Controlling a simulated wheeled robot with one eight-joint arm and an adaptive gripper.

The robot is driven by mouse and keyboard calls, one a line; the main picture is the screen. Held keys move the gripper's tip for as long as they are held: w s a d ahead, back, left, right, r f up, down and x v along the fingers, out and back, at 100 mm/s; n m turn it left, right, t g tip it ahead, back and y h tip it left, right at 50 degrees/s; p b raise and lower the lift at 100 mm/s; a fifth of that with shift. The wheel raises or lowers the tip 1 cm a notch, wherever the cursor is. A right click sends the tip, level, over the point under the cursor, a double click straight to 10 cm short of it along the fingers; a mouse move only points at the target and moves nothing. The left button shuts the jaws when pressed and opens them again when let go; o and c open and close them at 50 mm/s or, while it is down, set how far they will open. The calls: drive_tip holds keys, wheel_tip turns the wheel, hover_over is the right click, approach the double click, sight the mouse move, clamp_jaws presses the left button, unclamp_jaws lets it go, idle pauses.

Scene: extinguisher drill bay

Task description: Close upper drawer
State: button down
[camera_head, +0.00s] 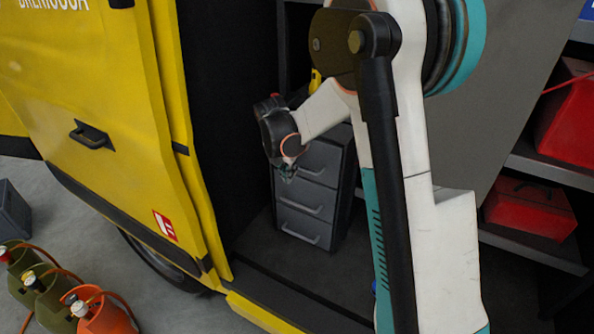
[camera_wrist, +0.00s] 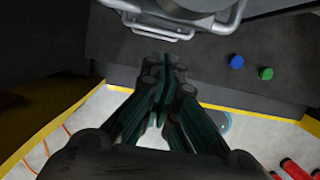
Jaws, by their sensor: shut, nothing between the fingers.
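A grey cabinet (camera_head: 344,190) with a stack of drawers stands inside the yellow van. The upper drawer (camera_head: 320,161) has a light bar handle, and lower drawers show below it. My gripper (camera_head: 288,176) is at the left edge of the upper drawer's front and covers part of it. In the wrist view my gripper (camera_wrist: 163,72) is shut and empty, with its fingertips just short of the drawer handles (camera_wrist: 150,31) at the top. I cannot tell from these views how far the upper drawer stands out, or whether my gripper touches it.
The yellow van door (camera_head: 95,110) is on the left, and the van's dark floor (camera_head: 345,275) is mostly clear. A blue disc (camera_wrist: 236,61) and a green disc (camera_wrist: 266,73) lie there. Red cases (camera_head: 530,207) stand on shelves at right. Gas bottles (camera_head: 100,315) stand outside.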

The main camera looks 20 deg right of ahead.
drive_tip(key=s+a+r+m+t, duration=0.1)
drive_tip(key=s+a+r+m, duration=0.2)
drive_tip(key=r, duration=0.4)
drive_tip(key=s+a+r+m, duration=0.1)
drive_tip(key=s+r+m, duration=0.2)
drive_tip(key=s+r, duration=0.3)
drive_tip(key=s+a+f+m+t+y+b, duration=0.1)
drive_tip(key=s+a+f+m+t+b, duration=0.1)
drive_tip(key=s+m, duration=0.7)
drive_tip(key=s+a+f+m+t+y+b, duration=0.1)
drive_tip(key=s+a+f+m+t+b, duration=0.1)
drive_tip(key=s+m, duration=0.8)
drive_tip(key=shift+s+a+y+b, duration=0.4)
drive_tip(key=shift+s+a+b, duration=0.35)
drive_tip(key=shift+s, duration=0.4)
